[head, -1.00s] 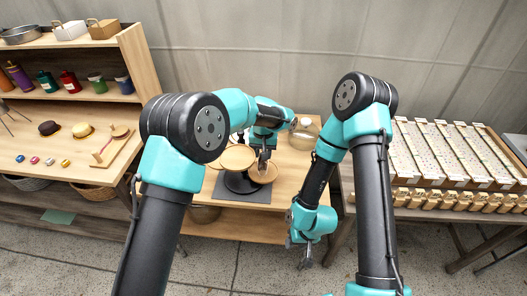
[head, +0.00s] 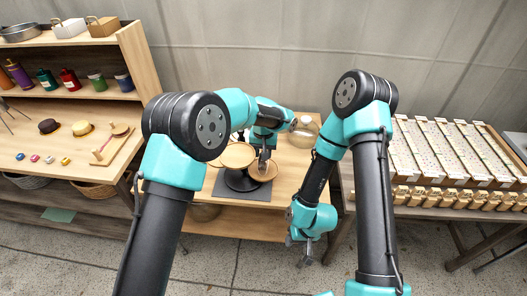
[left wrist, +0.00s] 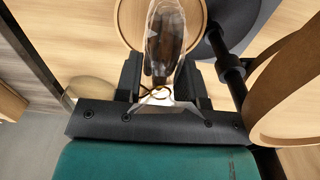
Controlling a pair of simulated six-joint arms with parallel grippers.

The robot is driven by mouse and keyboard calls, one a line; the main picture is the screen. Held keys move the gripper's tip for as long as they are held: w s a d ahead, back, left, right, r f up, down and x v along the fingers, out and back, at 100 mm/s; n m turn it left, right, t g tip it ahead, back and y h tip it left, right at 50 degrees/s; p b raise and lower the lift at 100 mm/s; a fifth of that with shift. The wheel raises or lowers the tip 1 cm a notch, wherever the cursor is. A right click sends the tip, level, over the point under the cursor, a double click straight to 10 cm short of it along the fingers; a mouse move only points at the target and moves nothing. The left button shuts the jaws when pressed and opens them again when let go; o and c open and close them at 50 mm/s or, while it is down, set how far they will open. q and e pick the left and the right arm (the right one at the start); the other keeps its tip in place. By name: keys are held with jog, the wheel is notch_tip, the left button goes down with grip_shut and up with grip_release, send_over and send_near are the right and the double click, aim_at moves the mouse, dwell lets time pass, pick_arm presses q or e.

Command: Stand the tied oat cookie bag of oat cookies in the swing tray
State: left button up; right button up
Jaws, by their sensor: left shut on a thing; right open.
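My left gripper (head: 264,158) is shut on the neck of the oat cookie bag, over the stand. In the left wrist view the clear bag (left wrist: 164,38) with dark brown contents sits between the fingers (left wrist: 160,75), with a tie at its neck. A round wooden tray (left wrist: 131,22), seemingly the swing tray (head: 265,174), lies beneath or behind the bag. I cannot tell whether the bag touches it. A second round tray (head: 237,156) sits beside it on the black stand (head: 241,183). My right gripper (head: 305,247) is open and empty, low near the table's front right.
The stand rests on a dark mat (head: 229,193) on the wooden table. The right table holds a rack (head: 450,152) and several small golden bags (head: 450,198). The left shelf holds cakes, jars and baskets.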

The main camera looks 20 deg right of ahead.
pick_arm(q)
jog(key=shift+f, duration=0.1)
jog(key=o, duration=0.8)
jog(key=shift+c, duration=0.2)
jog(key=shift+r, duration=4.45)
jog(key=shift+r, duration=0.1)
